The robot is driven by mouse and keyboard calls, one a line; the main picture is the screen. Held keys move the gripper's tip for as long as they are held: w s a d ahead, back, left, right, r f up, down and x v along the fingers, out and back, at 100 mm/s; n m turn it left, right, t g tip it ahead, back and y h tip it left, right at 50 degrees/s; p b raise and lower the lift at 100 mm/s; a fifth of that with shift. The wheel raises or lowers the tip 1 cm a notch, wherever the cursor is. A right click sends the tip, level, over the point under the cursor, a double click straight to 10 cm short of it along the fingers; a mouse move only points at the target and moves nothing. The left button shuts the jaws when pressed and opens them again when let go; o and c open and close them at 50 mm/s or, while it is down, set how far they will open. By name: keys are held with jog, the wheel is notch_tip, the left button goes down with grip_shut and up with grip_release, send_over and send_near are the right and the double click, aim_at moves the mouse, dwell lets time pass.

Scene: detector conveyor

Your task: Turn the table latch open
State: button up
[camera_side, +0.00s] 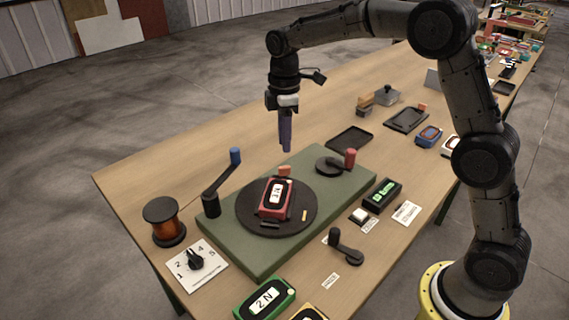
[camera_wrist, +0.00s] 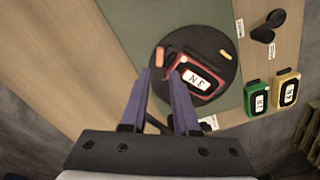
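A small black turn lever (camera_side: 346,244) lies on the table beside the green base, with a white label (camera_side: 330,280) too small to read. It looks like the latch, but I cannot be sure. It also shows at the upper right of the wrist view (camera_wrist: 264,34). The black round turntable (camera_side: 246,214) sits on the green base (camera_side: 240,259) and carries a red box (camera_side: 275,199) with a white display. My gripper (camera_side: 285,148) hangs high above the far edge of the base, pointing down. In the wrist view its two purple fingers (camera_wrist: 160,76) are apart with nothing held between them.
The table's far left is clear.

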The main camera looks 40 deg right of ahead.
aim_at(285, 167)
notch_tip(285, 167, down, 8)
jog(key=shift+r, duration=0.1)
dwell(0.4)
grip_shut()
